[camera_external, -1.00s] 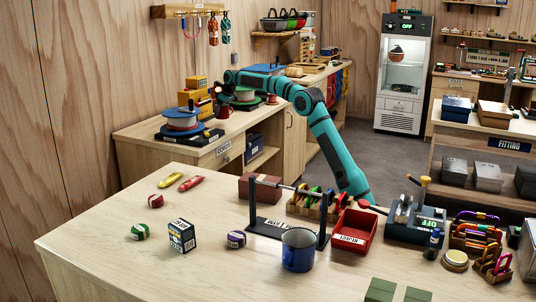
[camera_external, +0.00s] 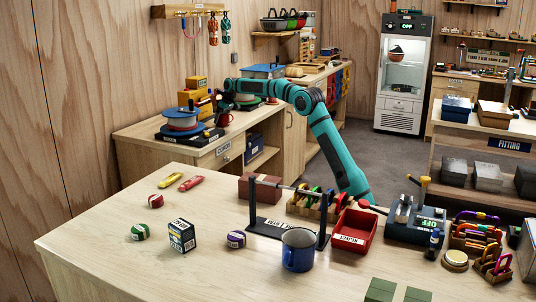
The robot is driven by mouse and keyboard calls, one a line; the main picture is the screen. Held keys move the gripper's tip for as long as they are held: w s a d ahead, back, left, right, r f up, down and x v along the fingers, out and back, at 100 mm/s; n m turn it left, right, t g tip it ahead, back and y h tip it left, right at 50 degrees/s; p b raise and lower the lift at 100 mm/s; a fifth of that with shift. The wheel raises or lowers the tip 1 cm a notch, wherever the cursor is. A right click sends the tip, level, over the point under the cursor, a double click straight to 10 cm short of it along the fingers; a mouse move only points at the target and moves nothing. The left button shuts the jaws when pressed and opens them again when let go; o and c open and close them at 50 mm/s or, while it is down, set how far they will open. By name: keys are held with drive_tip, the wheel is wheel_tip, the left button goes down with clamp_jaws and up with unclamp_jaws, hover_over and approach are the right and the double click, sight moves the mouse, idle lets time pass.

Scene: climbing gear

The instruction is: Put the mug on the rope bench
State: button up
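A small red mug (camera_external: 226,119) is at the rope bench (camera_external: 178,150), the wooden bench at the back left with cord spools on top. It appears upright at or just above the bench top, near the front edge. My gripper (camera_external: 221,106) is directly above and beside the red mug, pointing down. It is small and dark here, so I cannot tell whether its fingers hold the mug or are apart. A larger blue mug (camera_external: 297,254) stands upright on the front table, away from my gripper.
Yellow boxes (camera_external: 196,86) are at the wall. The front table (camera_external: 110,235) holds a rod stand, a red tray (camera_external: 354,232) and several small items.

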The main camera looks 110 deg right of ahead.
drive_tip(key=v, duration=1.2)
drive_tip(key=shift+r, duration=0.15)
